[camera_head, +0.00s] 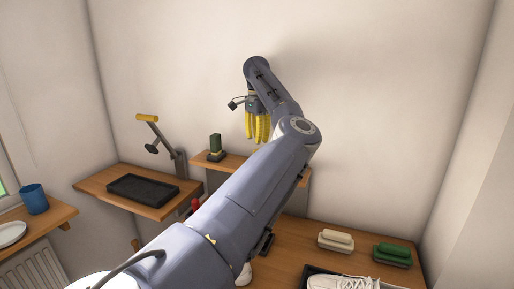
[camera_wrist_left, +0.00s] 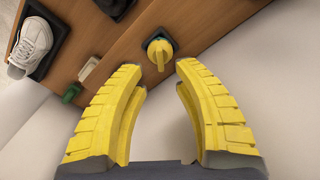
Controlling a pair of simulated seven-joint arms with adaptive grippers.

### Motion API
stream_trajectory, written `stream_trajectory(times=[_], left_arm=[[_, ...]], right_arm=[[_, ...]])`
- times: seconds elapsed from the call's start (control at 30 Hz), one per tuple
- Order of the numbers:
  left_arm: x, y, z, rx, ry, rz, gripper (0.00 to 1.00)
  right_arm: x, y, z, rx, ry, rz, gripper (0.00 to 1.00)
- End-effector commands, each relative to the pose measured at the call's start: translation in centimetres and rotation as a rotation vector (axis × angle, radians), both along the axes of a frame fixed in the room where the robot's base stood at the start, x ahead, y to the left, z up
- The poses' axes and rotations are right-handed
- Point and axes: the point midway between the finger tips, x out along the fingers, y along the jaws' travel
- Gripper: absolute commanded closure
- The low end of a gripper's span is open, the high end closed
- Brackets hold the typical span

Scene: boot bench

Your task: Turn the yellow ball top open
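My left gripper (camera_wrist_left: 161,108) has yellow ribbed fingers spread apart and empty. The ball top lies beyond the fingertips, roughly in line with the gap and not touched. In the head view the left gripper (camera_head: 257,128) hangs above the raised shelf. My right gripper is not in view.
The bench (camera_head: 300,226) holds a cream brush (camera_head: 336,240), a green brush (camera_head: 392,255) and a white shoe (camera_head: 345,284) in a dark tray. A black tray (camera_head: 142,190) lies on the left shelf beside a yellow-handled lever (camera_head: 148,118).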

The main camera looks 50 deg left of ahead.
Motion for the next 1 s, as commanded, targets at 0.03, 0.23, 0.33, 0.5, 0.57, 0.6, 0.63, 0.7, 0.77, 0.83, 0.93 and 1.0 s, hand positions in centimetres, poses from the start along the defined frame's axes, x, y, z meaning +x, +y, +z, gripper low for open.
stream_trajectory(times=[0.03, 0.23, 0.33, 0.5, 0.57, 0.6, 0.63, 0.7, 0.77, 0.83, 0.93, 1.0], left_arm=[[0.0, 0.0, 1.0, 0.0, -0.002, -0.001, 0.7], [0.0, 0.0, 4.1, 0.0, -0.002, 0.0, 0.7], [0.0, 0.1, 5.2, -0.001, -0.001, 0.0, 0.7], [0.0, 0.0, 6.3, 0.0, 0.001, 0.001, 0.7], [-0.1, 0.0, 6.6, 0.0, 0.001, 0.001, 0.7], [-0.1, 0.0, 6.6, 0.0, 0.001, 0.001, 0.7], [0.0, 0.0, 6.7, 0.0, 0.001, 0.001, 0.7], [0.0, 0.0, 6.7, 0.0, 0.001, 0.001, 0.7], [0.0, 0.0, 6.7, 0.0, 0.001, 0.001, 0.7], [0.0, 0.0, 6.7, 0.0, 0.001, 0.001, 0.7], [-0.1, 0.0, 6.7, 0.0, 0.001, 0.001, 0.69], [-0.2, 0.2, 6.9, 0.0, -0.003, 0.003, 0.7]], right_arm=[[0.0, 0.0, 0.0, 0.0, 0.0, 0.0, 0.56], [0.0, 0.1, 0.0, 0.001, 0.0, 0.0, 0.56], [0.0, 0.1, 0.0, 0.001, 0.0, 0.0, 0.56], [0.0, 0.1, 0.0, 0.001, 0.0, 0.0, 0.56], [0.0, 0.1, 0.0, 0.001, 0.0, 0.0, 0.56], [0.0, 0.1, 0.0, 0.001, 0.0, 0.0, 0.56], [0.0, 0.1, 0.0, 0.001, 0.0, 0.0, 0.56], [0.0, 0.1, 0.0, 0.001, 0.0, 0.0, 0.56], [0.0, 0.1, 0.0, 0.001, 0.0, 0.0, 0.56], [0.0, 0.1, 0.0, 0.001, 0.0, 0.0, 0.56], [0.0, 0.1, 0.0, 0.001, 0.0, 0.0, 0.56], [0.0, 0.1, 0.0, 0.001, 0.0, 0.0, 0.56]])
